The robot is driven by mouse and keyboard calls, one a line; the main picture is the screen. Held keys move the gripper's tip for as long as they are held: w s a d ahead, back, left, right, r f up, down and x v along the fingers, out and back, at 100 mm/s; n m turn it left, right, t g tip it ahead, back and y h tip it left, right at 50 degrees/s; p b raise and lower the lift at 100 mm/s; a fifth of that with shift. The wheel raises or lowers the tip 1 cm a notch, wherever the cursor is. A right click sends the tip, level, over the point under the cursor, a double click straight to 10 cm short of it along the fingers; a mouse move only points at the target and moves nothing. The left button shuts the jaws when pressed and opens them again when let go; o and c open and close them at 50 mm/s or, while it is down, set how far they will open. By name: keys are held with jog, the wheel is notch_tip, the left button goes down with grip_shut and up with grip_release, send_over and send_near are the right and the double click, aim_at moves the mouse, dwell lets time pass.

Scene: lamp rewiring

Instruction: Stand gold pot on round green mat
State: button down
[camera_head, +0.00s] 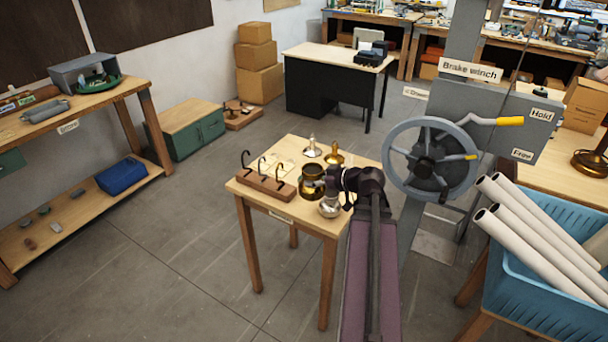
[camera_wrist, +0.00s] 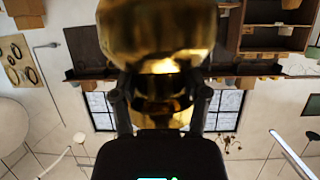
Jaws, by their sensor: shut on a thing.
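The gold pot (camera_head: 312,182) is at the small wooden table (camera_head: 256,200) in the head view, just left of my gripper (camera_head: 327,183). In the wrist view my gripper (camera_wrist: 160,100) has a finger on each side of the gold pot's narrow part (camera_wrist: 155,35), shut on it. The pot's wide shiny body fills the top middle of that view. I cannot tell whether the pot touches the tabletop. A round green piece (camera_head: 101,84), which looks like the green mat, lies on the left bench before a grey box; things partly cover it.
A wooden rack with dark hooks (camera_head: 266,186), a silver lid-like piece (camera_head: 312,148), a gold one (camera_head: 334,154) and a silver pot (camera_head: 330,206) crowd the small table. The brake winch wheel (camera_head: 431,158) stands close right. Floor (camera_head: 150,250) between table and left bench is clear.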

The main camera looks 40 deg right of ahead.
jog(key=shift+w+d+f, duration=0.1)
jog(key=shift+w+d, duration=0.1)
jog(key=shift+d, duration=0.15)
jog(key=w+d+f+m+h+b, duration=0.1)
jog(key=w+d+f+b, duration=0.2)
jog(key=w+d, duration=0.3)
jog(key=w+d+f+m+h+b, duration=0.1)
jog(key=w+d+f+b, duration=0.2)
jog(key=w+d, duration=0.4)
jog(key=w+d+f+m+t+h+b, duration=0.1)
jog(key=w+d+f+b, duration=0.3)
jog(key=w, duration=0.5)
jog(key=shift+w+d+h, duration=0.2)
jog(key=shift+d+h, duration=0.1)
jog(key=shift+d, duration=0.85)
notch_tip(320, 180, down, 6)
jog(key=b, duration=0.6)
jog(key=shift+f+b, duration=0.2)
jog(key=shift+b, duration=0.15)
jog(key=shift+f+b, duration=1.75)
jog(key=shift+f, duration=0.2)
